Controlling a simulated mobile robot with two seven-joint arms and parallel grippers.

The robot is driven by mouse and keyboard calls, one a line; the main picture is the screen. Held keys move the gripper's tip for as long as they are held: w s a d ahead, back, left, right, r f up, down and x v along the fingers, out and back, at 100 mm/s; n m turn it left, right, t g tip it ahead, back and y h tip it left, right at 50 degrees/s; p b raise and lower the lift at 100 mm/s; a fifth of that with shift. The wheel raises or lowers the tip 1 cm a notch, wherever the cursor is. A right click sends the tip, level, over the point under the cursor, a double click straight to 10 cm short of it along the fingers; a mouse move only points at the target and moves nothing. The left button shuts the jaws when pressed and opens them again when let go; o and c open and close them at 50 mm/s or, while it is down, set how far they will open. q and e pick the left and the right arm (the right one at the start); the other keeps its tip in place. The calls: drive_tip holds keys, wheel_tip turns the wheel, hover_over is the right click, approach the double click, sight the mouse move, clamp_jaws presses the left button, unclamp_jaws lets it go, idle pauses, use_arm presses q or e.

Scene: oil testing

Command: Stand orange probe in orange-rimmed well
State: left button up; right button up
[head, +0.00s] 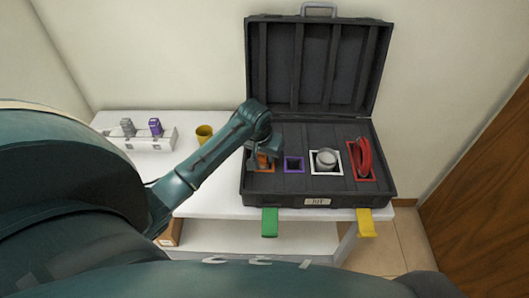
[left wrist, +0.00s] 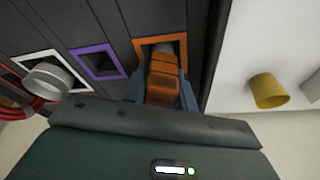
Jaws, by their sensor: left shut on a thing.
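My left gripper (head: 263,150) is over the left compartment of the black case. The left wrist view shows its fingers (left wrist: 160,92) shut on the orange probe (left wrist: 162,78). The probe's far end meets the opening of the orange-rimmed well (left wrist: 143,46), with a grey part showing inside the rim. How deep the probe sits is hidden by its own body. In the head view the orange rim (head: 262,170) shows just below the gripper, which covers most of the well. My right gripper is out of view.
The open case (head: 317,201) also has an empty purple-rimmed well (head: 294,164), a white-rimmed well with a grey-white round item (head: 326,160), and a red item (head: 364,160). A white rack (head: 150,143) with grey and purple probes and a yellow cup (head: 204,134) stand left.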

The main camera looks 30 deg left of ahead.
use_arm(q)
drive_tip(key=shift+f, duration=0.1)
drive_tip(key=o, duration=0.8)
drive_tip(key=shift+c, duration=0.2)
drive_tip(key=v, duration=1.1)
idle(0.4)
